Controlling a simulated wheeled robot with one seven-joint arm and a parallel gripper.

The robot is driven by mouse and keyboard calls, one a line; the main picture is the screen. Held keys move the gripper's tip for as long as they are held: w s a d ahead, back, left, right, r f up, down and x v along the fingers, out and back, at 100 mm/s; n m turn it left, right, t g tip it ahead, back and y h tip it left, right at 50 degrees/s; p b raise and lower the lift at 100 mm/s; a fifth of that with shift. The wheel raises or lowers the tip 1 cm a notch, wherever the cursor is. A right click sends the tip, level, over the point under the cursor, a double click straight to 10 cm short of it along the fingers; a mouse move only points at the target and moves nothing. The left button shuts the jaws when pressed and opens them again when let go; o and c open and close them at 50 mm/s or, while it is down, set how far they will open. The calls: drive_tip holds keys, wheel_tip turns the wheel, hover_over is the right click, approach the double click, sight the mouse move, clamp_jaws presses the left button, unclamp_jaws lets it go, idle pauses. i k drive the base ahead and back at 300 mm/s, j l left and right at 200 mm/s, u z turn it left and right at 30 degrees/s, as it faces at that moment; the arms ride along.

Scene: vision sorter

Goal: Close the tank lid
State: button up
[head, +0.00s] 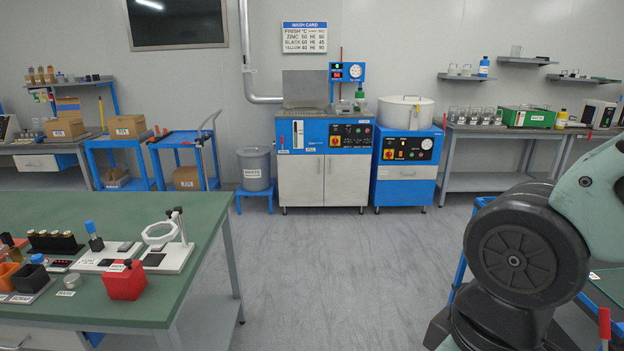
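A blue and white wash machine (325,155) stands against the far wall, a little right of the picture's middle. A grey flat panel, which looks like the tank lid (304,88), stands upright at the back left of its top, so the tank looks open. The tank's inside is hidden by the low viewing angle. Beside it on the right is a blue cabinet (402,190) with a round white drum (405,112) on top. The drum's top looks covered. My gripper is out of view; only links of my arm show at the right.
A green-topped workbench (190,215) with sorting items fills the left front. Grey floor (320,270) lies clear between it and the machines. A waste bin (254,168) on a blue stand is left of the wash machine. A shelf bench (495,140) stands right of the drum.

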sight(300, 88)
drive_tip(key=i+u, duration=0.1)
drive_tip(key=i, duration=3.9)
drive_tip(key=i+u, duration=0.4)
drive_tip(key=i, duration=0.2)
drive_tip(key=i+l+u, duration=0.1)
drive_tip(key=i+u, duration=0.25)
drive_tip(key=i, duration=0.2)
drive_tip(key=i+l+u, duration=0.4)
drive_tip(key=i, duration=0.15)
drive_tip(key=i+j+u, duration=0.25)
drive_tip(key=i+u, duration=0.2)
drive_tip(key=i+j+u, duration=0.1)
drive_tip(key=i+u, duration=0.35)
drive_tip(key=i+l+u, duration=0.1)
drive_tip(key=i+u, duration=0.35)
drive_tip(key=i, duration=0.15)
drive_tip(key=z, duration=0.45)
drive_tip(key=i+z, duration=0.15)
drive_tip(key=z, duration=0.25)
drive_tip(key=j+z, duration=0.1)
drive_tip(key=z, duration=0.35)
drive_tip(key=i+j+z, duration=0.1)
drive_tip(key=z, duration=2.1)
